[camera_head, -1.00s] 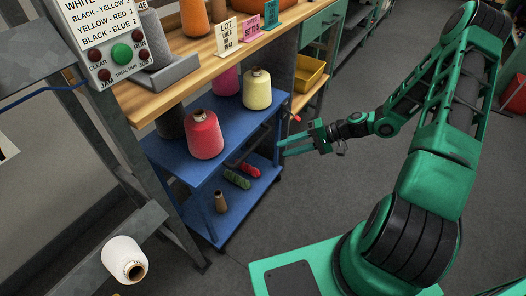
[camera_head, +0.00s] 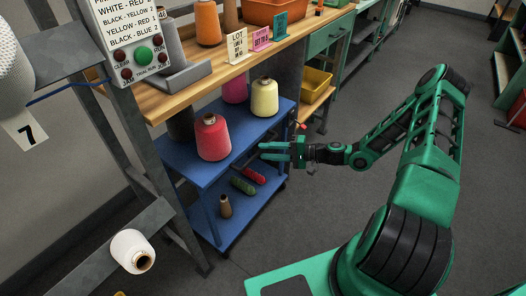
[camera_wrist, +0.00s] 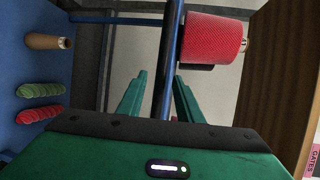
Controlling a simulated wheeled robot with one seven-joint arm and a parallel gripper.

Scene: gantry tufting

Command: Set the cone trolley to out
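The cone trolley is a blue two-shelf cart (camera_head: 190,172), standing partly under the wooden workbench. Its top shelf carries a red cone (camera_head: 213,139), a pale yellow cone (camera_head: 265,98), a magenta cone (camera_head: 235,89) and a dark cone. Its lower shelf holds a brown cone (camera_head: 225,206) and green and red skeins. My gripper (camera_head: 264,151) is at the trolley's near right side, level with the top shelf. In the wrist view its two fingers (camera_wrist: 160,92) are apart, with the blue shelf edge and a dark bar (camera_wrist: 164,100) showing between them. I cannot tell whether they touch it.
The workbench (camera_head: 190,85) holds cones, small cards and an orange bin. A control panel (camera_head: 135,40) and metal frame stand at left, with a white cone (camera_head: 132,250) on a rail. A yellow bin (camera_head: 316,85) sits behind the trolley.

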